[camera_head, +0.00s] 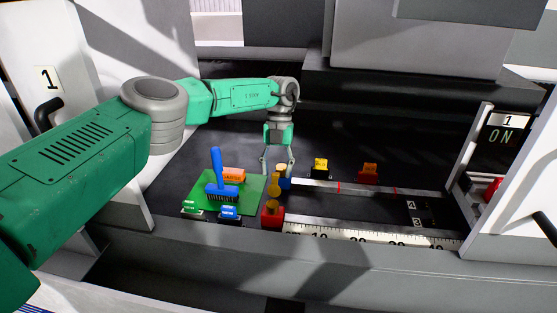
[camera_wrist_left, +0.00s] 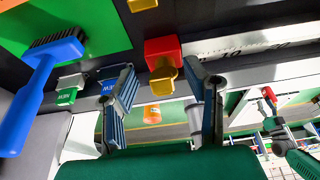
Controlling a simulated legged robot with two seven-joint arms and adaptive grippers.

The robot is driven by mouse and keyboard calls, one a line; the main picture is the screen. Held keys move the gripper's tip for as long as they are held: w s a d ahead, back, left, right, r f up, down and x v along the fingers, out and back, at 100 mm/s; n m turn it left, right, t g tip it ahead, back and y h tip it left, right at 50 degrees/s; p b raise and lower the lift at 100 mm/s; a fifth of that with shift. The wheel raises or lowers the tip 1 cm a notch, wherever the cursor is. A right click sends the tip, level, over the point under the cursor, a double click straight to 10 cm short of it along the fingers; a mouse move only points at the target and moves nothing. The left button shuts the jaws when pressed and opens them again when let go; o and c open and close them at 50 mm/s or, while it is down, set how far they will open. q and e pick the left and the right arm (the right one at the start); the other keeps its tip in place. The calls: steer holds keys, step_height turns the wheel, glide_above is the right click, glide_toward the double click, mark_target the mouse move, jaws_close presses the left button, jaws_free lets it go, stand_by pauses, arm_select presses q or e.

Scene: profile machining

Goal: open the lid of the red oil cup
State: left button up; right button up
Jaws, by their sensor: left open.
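The red oil cup (camera_head: 272,218) stands at the front of the dark bed, at the left end of the white ruler, with a gold-yellow part on top. In the left wrist view the red cup (camera_wrist_left: 161,47) and its yellow part (camera_wrist_left: 163,77) are near the top centre. I cannot tell whether that part is closed. My left gripper (camera_head: 278,168) points down behind the red cup and apart from it.
A green mat (camera_head: 244,207) at the left carries a blue brush (camera_head: 218,180) and an orange block (camera_head: 234,174). Small green (camera_head: 192,207) and blue (camera_head: 229,212) blocks are in front. A yellow block (camera_head: 320,165) and an orange-red block (camera_head: 368,173) stand behind the rail.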

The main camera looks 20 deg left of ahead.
arm_select(q)
steer(key=v, duration=0.6)
steer(key=shift+w+d, duration=0.2)
steer(key=shift+w, duration=0.1)
steer(key=shift+a, duration=0.15)
steer(key=shift+f, duration=0.1)
